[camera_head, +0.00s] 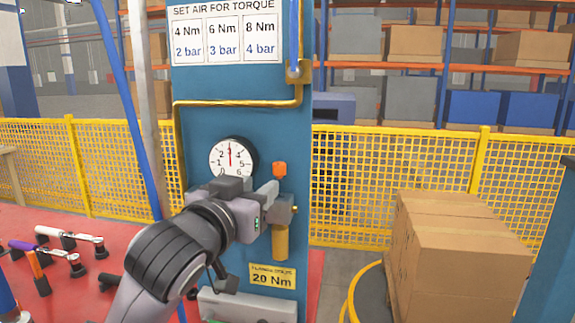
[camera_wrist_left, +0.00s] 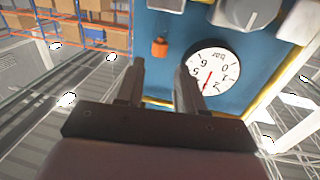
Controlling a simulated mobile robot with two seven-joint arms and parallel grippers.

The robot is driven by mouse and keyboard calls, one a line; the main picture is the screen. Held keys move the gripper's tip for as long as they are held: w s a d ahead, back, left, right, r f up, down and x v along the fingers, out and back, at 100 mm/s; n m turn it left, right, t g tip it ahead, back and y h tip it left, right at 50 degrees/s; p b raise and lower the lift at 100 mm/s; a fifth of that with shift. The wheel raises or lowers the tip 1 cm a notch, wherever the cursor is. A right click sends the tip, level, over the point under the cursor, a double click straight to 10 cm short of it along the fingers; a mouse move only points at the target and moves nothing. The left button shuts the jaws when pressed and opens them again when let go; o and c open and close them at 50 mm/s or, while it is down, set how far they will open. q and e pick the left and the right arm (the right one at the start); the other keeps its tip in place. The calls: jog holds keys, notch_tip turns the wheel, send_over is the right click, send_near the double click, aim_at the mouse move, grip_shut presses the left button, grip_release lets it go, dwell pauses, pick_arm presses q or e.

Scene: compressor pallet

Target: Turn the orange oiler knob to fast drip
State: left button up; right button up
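The small orange oiler knob (camera_head: 279,169) sits on top of the grey oiler body, above a brass bowl (camera_head: 281,241), on the blue panel (camera_head: 215,128). It also shows in the left wrist view (camera_wrist_left: 160,47), beyond the fingertips. My left gripper (camera_head: 252,188) is in front of the panel, just left of and slightly below the knob, and appears apart from it. In the left wrist view its two fingers (camera_wrist_left: 160,70) are spread with nothing between them. My right gripper is in neither view.
A white round gauge (camera_head: 231,158) is left of the knob. A grey dial (camera_wrist_left: 247,12) shows near the gauge in the left wrist view. A yellow pipe (camera_head: 235,103) crosses above. Cardboard boxes (camera_head: 460,255) stand at right; tools (camera_head: 68,238) lie on a red surface at left.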

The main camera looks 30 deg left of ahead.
aim_at(277, 169)
pick_arm(q)
jog(key=shift+w+a+r+p, duration=0.1)
jog(key=shift+w+p, duration=0.1)
jog(key=shift+w, duration=1.05)
jog(key=shift+w+a+r+p, duration=0.15)
jog(key=shift+w+p, duration=0.1)
jog(key=shift+w, duration=1.05)
jog(key=shift+w+a+r+p, duration=0.1)
jog(key=shift+w+p, duration=0.1)
jog(key=shift+w, duration=1.05)
grip_shut()
